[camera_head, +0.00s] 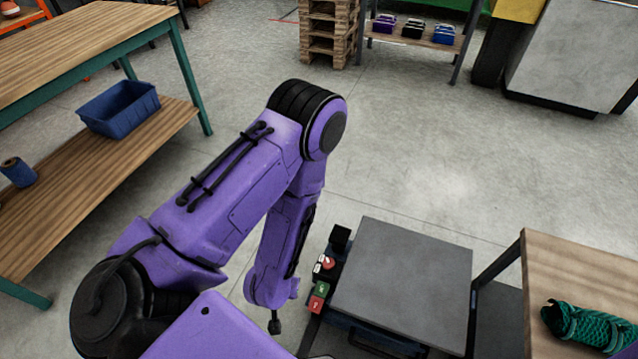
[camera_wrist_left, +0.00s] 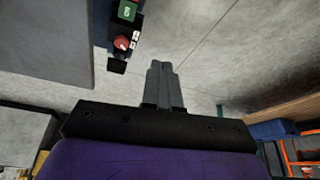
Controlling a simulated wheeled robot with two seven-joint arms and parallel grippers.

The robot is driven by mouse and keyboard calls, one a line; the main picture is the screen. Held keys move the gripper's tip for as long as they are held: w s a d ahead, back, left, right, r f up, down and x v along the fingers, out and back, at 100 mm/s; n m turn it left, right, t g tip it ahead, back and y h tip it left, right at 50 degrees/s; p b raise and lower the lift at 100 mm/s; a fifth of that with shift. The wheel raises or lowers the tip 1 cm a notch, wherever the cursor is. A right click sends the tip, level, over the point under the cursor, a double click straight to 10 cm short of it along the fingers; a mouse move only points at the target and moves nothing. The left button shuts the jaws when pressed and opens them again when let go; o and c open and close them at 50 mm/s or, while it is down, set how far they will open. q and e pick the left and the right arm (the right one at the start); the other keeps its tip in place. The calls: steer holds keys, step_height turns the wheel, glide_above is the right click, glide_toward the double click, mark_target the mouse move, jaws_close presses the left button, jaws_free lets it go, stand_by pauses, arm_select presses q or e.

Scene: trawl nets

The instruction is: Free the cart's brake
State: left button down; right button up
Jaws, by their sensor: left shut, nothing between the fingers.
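A low grey-topped unit (camera_head: 405,280), which may be the cart, stands at lower centre right in the head view. Along its left edge are a black block (camera_head: 340,236), a red knob (camera_head: 327,262), a green pad (camera_head: 321,289) and a red pad (camera_head: 316,304). I cannot tell which part is the brake. The wrist view shows the red knob (camera_wrist_left: 122,43) and green pad (camera_wrist_left: 128,10) at upper left. My left gripper (camera_wrist_left: 162,68) is shut and empty, apart from these controls. In the head view its dark tip (camera_head: 274,325) shows left of the unit. My right gripper is out of view.
A green-legged bench (camera_head: 80,50) with a blue bin (camera_head: 118,108) is at the left. Pallets (camera_head: 328,30) stand at the back. The floor beyond the unit is clear.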

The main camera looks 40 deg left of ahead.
arm_select(q)
steer(key=m+h+b, duration=0.1)
steer(key=m+b, duration=0.1)
steer(key=b, duration=1)
glide_above(320, 288)
steer(key=s+d, duration=0.1)
steer(key=s, duration=0.5)
step_height(320, 288, down, 13)
steer(key=b+x, duration=0.2)
steer(key=x, duration=0.2)
steer(key=b+x, duration=0.2)
steer(key=x, duration=0.3)
steer(key=b+x, duration=0.2)
steer(key=x, duration=0.2)
steer(key=shift+w+d+f+b, duration=0.15)
steer(key=shift+w+d+b, duration=0.15)
steer(key=shift+w, duration=0.05)
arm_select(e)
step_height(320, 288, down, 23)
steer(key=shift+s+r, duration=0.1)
